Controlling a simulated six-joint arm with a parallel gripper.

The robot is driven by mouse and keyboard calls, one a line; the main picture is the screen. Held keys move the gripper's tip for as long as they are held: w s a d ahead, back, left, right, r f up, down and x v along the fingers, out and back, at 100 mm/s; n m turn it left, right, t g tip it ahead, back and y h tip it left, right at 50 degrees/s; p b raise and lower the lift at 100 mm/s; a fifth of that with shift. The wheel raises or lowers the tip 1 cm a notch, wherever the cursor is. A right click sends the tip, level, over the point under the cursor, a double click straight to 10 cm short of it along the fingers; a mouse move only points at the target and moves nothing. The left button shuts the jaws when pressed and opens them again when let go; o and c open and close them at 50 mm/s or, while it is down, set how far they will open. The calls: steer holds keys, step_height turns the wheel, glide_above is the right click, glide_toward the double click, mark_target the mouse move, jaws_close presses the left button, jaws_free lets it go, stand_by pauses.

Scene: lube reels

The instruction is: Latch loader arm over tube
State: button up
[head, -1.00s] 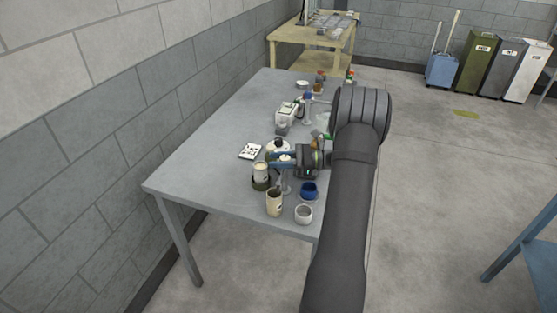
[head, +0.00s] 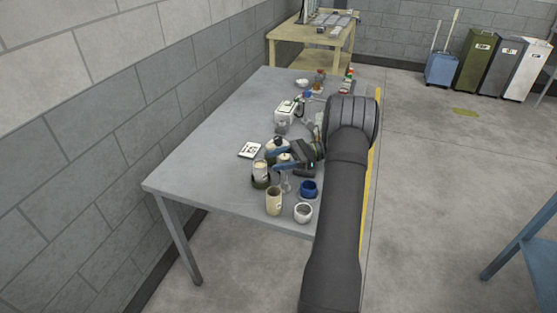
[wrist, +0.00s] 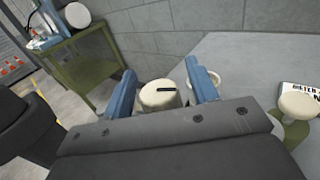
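My gripper (head: 283,160) is low over the near half of the grey table in the head view. In the wrist view its two blue fingers (wrist: 160,88) stand apart on either side of a cream round top with a dark slot (wrist: 158,97). I cannot tell whether either finger touches it. In the head view a pale-topped stand with a thin stem (head: 286,184) is right at the fingers. A white device with a jointed arm (head: 285,111) stands farther back. I cannot make out for certain which part is the loader arm or the tube.
A cream cup in a dark base (head: 260,172), a tan cup (head: 273,202), a white cup (head: 303,212) and a blue cup (head: 309,189) crowd the near end. A white card (head: 249,150) lies to the left. The grey table's (head: 190,165) left side is clear.

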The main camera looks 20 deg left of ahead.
steer(key=m+t+y, duration=0.1)
steer(key=t, duration=0.1)
steer(key=m+t+y, duration=0.1)
steer(key=m+t, duration=0.1)
steer(key=m+t+y, duration=0.1)
steer(key=t, duration=0.1)
steer(key=shift+w+m+t, duration=0.3)
steer(key=shift+w+m, duration=0.05)
steer(key=shift+m, duration=0.05)
steer(key=v, duration=1.7)
steer(key=s+a+r+m+h, duration=0.1)
steer(key=s+a+r+h, duration=0.45)
steer(key=a+h, duration=0.35)
steer(key=s+a+r+m+t+h, duration=0.1)
steer(key=s+r+t+h, duration=0.1)
steer(key=r+t+h, duration=0.3)
steer(key=s+a+r+t+h, duration=0.1)
steer(key=s+a+r+t, duration=0.15)
steer(key=r, duration=0.45)
steer(key=w+d+x, duration=0.1)
steer(key=d+x, duration=0.1)
steer(key=x, duration=0.8)
steer(key=a+v, duration=0.1)
steer(key=v, duration=0.8)
steer(key=shift+s+r+t, duration=0.3)
steer(key=shift+s+t, duration=0.05)
steer(key=shift+s, duration=0.1)
